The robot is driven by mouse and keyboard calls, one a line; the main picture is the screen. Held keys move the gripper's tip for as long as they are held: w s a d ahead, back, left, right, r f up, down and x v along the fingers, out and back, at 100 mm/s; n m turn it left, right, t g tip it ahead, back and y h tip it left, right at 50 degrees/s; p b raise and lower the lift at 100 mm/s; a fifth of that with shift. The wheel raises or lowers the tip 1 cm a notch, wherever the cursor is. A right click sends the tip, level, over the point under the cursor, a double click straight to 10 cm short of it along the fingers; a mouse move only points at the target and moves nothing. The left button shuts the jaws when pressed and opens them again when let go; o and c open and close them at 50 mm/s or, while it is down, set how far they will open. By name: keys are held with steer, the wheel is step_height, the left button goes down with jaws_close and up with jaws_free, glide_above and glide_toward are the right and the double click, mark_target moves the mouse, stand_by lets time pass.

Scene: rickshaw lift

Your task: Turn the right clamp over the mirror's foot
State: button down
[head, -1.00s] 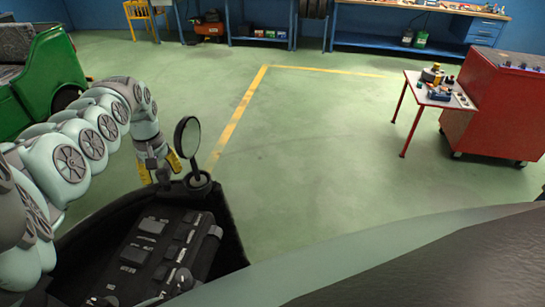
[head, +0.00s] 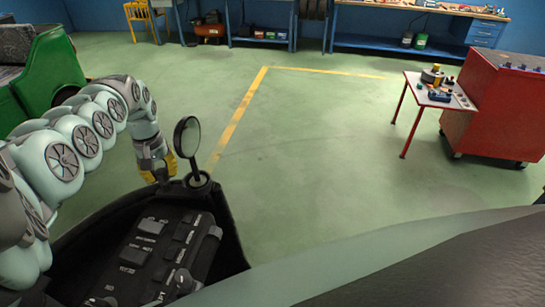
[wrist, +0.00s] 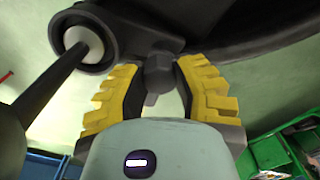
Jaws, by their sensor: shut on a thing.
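The mirror (head: 187,137) stands upright on its stem at the edge of the black rickshaw body. Its round foot (head: 197,181) sits at the stem's base, and in the wrist view the foot (wrist: 84,44) is a dark ring around a pale centre. My gripper (head: 160,172) is low beside the foot, on its left in the head view. In the wrist view my gripper (wrist: 158,75) has its yellow-padded fingers shut on a dark, hex-headed clamp (wrist: 158,72) beside the foot. The fingers hide part of its sides. How far the clamp lies over the foot is unclear.
The mirror stem (wrist: 40,95) passes close to the left finger in the wrist view. A dark panel with black blocks (head: 150,250) lies in front. A red cabinet (head: 495,110) and small table (head: 440,92) stand right. The green floor between is clear.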

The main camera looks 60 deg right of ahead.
steer(key=m+b, duration=0.1)
steer(key=m, duration=0.1)
steer(key=m+b, duration=0.1)
steer(key=m, duration=0.1)
steer(key=shift+w+f+b, duration=0.1)
steer(key=shift+f+b, duration=0.15)
steer(key=shift+b, duration=0.1)
steer(key=m+b, duration=0.3)
steer(key=m, duration=0.1)
steer(key=shift+m+b, duration=0.3)
steer(key=shift+m, duration=0.1)
steer(key=m+b, duration=0.3)
steer(key=m, duration=0.1)
steer(key=shift+m+b, duration=0.3)
steer(key=shift+b, duration=0.1)
steer(key=shift+r+m+b, duration=0.1)
steer(key=shift+m+b, duration=1.4)
steer(key=shift+m, duration=0.2)
steer(key=shift+r, duration=0.1)
steer(key=c, duration=0.6)
jaws_free()
steer(key=shift+c, duration=0.2)
steer(key=shift+r, duration=0.1)
